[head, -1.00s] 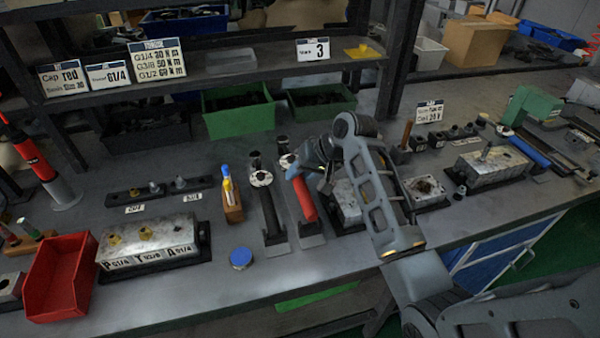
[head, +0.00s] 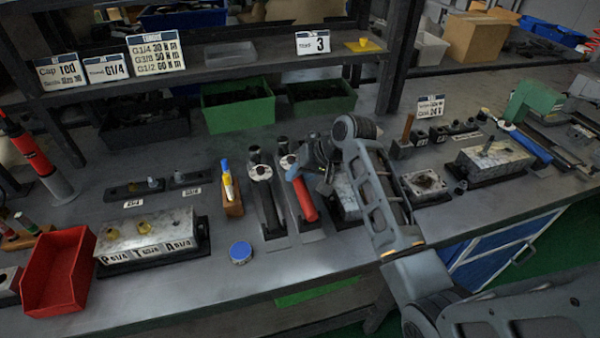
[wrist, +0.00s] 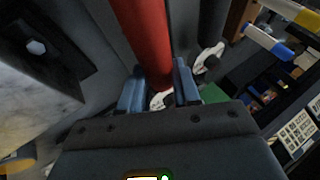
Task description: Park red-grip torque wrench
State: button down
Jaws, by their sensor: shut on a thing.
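The red-grip torque wrench (head: 305,200) lies on a narrow grey stand (head: 313,236), its round head toward the back of the bench. My gripper (wrist: 159,88) has its blue fingers on both sides of the wrench, shut on it near the head end. The red grip (wrist: 146,40) runs up and away between the fingers in the wrist view. I cannot tell whether the wrench rests fully on its stand. A black-grip wrench (head: 269,208) lies parallel, just to the left, on a similar stand.
A wooden holder with pens (head: 231,203), a blue round cap (head: 240,252) and a metal valve block (head: 150,238) lie left. A red bin (head: 60,272) is at far left. Another block (head: 345,197) sits close right, partly behind my arm. The front bench strip is clear.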

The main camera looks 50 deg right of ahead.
jog(key=shift+f+b, duration=0.3)
jog(key=shift+f, duration=0.45)
jog(key=c, duration=0.7)
grip_release()
jog(key=shift+c, duration=0.2)
jog(key=shift+f, duration=0.15)
jog(key=shift+s, duration=0.1)
jog(key=v, duration=0.8)
